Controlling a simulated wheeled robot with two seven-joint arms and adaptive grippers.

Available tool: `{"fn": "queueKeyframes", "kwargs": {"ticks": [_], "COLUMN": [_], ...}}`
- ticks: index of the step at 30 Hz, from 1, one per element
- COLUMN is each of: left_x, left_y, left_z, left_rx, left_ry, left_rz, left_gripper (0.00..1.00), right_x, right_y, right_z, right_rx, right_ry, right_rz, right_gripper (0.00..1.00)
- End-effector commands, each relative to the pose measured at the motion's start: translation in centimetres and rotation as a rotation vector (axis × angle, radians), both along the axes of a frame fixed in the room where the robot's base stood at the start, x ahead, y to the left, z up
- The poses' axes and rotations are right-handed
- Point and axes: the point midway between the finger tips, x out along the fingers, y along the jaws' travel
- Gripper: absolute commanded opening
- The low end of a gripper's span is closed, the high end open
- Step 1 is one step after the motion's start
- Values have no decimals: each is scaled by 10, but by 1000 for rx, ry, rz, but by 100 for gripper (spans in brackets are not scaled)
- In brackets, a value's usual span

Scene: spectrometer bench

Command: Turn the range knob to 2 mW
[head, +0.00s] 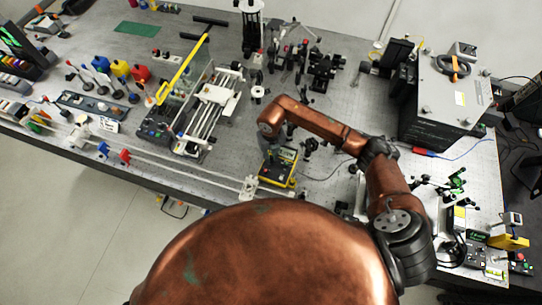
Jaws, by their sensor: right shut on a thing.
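A small yellow-edged meter box (278,168) with a dark face lies near the front edge of the bench. My right arm reaches in from the right, and its gripper (271,150) points down at the upper left part of the meter's face. The gripper is dark and small in the picture, and it is shut on the range knob. The knob itself is hidden by the gripper and wrist, so its setting cannot be read. My left gripper is not in view.
A white rail stage (208,110) stands left of the meter, with a yellow bar (183,68) above it. Optics mounts (322,70) stand behind. A large grey instrument box (447,95) is at the right.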

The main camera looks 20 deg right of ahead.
Motion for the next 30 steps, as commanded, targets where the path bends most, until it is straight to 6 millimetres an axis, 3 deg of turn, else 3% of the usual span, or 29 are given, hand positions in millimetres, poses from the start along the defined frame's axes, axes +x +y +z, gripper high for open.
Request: {"fn": "queueKeyframes", "kwargs": {"ticks": [8,30], "left_x": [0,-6], "left_y": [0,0], "left_z": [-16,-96], "left_rx": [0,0], "left_ry": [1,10], "left_rz": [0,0], "left_gripper": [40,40], "right_x": [1,1], "right_y": [0,0], "right_z": [-2,-3], "right_rx": [-1,0], "right_ry": [-3,-2], "right_rz": [93,681], "right_gripper": [0,0]}}
